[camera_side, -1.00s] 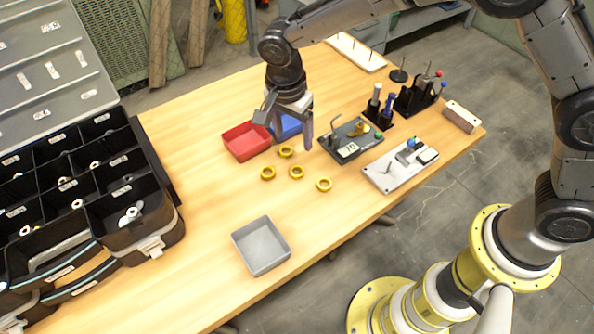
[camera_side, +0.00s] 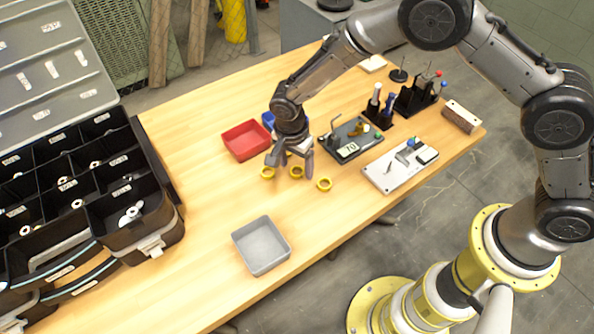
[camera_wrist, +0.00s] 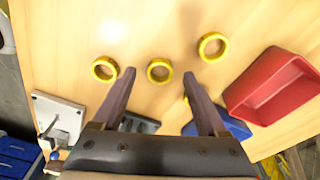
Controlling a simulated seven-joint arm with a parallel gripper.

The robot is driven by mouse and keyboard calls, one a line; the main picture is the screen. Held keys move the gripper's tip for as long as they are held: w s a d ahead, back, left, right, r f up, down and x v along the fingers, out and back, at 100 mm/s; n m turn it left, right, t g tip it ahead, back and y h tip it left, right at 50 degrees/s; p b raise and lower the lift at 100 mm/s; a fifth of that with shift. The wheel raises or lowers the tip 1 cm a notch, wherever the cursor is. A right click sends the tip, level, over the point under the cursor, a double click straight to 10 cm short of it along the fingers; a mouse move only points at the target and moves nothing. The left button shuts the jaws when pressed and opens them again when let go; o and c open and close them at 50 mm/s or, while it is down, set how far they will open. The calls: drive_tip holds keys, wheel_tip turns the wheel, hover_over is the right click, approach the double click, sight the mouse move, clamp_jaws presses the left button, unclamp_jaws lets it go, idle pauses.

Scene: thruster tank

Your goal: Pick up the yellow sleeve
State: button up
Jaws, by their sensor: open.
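Several ring-shaped yellow sleeves lie flat on the wooden table. In the side view, one is at the left (camera_side: 267,173), one in the middle (camera_side: 296,172) and one at the right (camera_side: 324,184). My gripper (camera_side: 291,164) is low over them, pointing down, open and empty. In the wrist view, the middle sleeve (camera_wrist: 159,71) appears between the fingertips of my gripper (camera_wrist: 159,73); the other two show to the left (camera_wrist: 105,69) and right (camera_wrist: 213,46). A sliver of yellow shows beside the right finger; most of it is hidden.
A red bin (camera_side: 246,140) and a partly hidden blue bin (camera_side: 268,119) stand behind the sleeves. A grey tray (camera_side: 261,246) sits in front. Fixture boards (camera_side: 400,165) and tool holders lie to the right. A black compartment case (camera_side: 130,212) is at the left. Table between case and sleeves is clear.

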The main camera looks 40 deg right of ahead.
drive_tip(key=shift+f, duration=0.5)
clamp_jaws()
drive_tip(key=shift+r, duration=0.1)
